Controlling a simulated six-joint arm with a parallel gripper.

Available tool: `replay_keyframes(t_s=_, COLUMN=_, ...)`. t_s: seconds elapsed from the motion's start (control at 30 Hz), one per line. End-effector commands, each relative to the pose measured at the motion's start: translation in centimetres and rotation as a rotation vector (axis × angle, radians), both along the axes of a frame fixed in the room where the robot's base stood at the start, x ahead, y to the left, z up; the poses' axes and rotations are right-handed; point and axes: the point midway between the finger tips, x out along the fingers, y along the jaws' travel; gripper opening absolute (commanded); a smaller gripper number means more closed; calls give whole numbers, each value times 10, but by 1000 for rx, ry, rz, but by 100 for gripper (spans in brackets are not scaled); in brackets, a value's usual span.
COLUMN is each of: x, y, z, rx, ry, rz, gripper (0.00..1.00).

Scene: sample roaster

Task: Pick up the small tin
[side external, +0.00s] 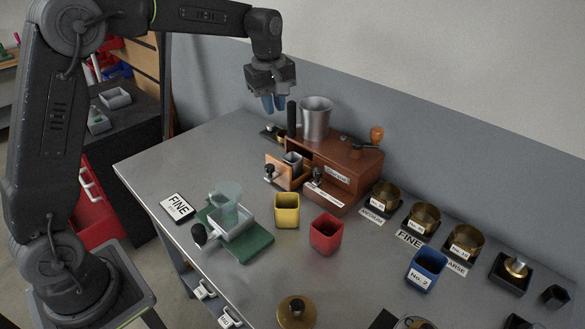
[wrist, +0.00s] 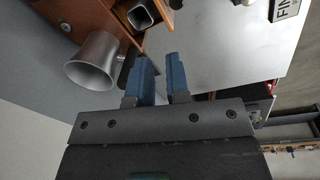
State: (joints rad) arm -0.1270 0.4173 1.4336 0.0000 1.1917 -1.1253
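It is unclear which item is the small tin. A small square silver tin (side external: 293,162) sits in the open drawer of the wooden roaster box (side external: 340,163); it also shows at the top of the wrist view (wrist: 143,15). Several round brass tins (side external: 385,198) stand right of the box, and a brass one with a knob (side external: 296,314) is at the front edge. My gripper (side external: 273,103) is raised above the table's back left, left of the silver hopper (side external: 316,118). Its blue fingers (wrist: 162,62) are apart with nothing between them.
Yellow (side external: 287,211), red (side external: 326,234) and blue (side external: 426,270) square cups stand mid-table. The wall (side external: 400,120) runs close behind. The table's left corner is clear.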

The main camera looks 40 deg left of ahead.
Motion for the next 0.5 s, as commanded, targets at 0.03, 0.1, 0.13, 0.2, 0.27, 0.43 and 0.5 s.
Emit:
replay_keyframes(t_s=0.03, x=15, y=7, z=-17, rx=-9, ry=27, rz=69, gripper=16)
replay_keyframes(t_s=0.1, x=31, y=13, z=-33, rx=-17, ry=51, rz=155, gripper=16)
replay_keyframes(t_s=0.13, x=36, y=15, z=-40, rx=-20, ry=60, rz=187, gripper=16)
replay_keyframes(t_s=0.2, x=45, y=20, z=-52, rx=-24, ry=77, rz=247, gripper=16)
replay_keyframes(t_s=0.27, x=50, y=22, z=-59, rx=-26, ry=87, rz=283, gripper=16)
replay_keyframes(t_s=0.43, x=55, y=25, z=-75, rx=-28, ry=98, rz=322, gripper=16)
replay_keyframes(t_s=0.5, x=55, y=25, z=-86, rx=-28, ry=101, rz=322, gripper=16)
